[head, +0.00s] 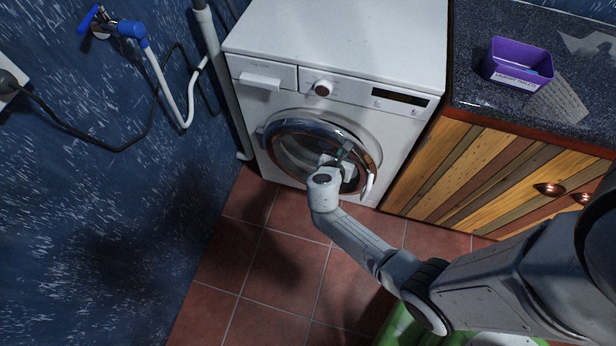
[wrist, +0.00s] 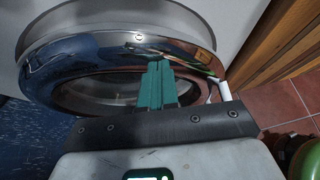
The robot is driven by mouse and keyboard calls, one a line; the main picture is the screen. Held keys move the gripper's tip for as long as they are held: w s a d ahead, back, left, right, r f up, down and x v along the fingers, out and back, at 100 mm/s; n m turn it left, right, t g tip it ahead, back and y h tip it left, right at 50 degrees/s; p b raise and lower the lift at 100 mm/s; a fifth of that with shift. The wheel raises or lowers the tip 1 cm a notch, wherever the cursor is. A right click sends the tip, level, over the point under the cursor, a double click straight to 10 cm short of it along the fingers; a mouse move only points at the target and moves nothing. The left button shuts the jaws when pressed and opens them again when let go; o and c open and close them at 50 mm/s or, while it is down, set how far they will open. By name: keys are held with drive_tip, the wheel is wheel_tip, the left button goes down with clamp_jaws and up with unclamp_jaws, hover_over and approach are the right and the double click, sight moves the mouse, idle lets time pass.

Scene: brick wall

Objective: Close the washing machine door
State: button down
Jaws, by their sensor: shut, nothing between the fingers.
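The white washing machine (head: 345,50) stands against the blue wall. Its round door (head: 290,124) has a chrome ring, dark glass and a white handle (head: 368,186) at its lower right. The door lies near the machine's front, and its ring looks slightly offset from the grey surround. I cannot tell whether it is latched. My gripper (head: 344,151) is in front of the door's right half. In the wrist view my gripper's teal fingers (wrist: 155,68) are together and empty, over the chrome ring (wrist: 110,42). I cannot tell whether they touch it. The door handle (wrist: 224,90) is right of them.
A wooden cabinet (head: 480,185) with a dark countertop adjoins the machine on the right, holding a purple box (head: 518,63). A blue tap (head: 130,29) and hoses are on the left wall. A green object (head: 398,328) is on the tiled floor below my arm. Floor at left is clear.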

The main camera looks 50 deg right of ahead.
drive_tip(key=shift+t, duration=0.3)
drive_tip(key=d, duration=0.4)
drive_tip(key=shift+w+d, duration=0.1)
drive_tip(key=shift+w, duration=0.15)
drive_tip(key=shift+d, duration=0.15)
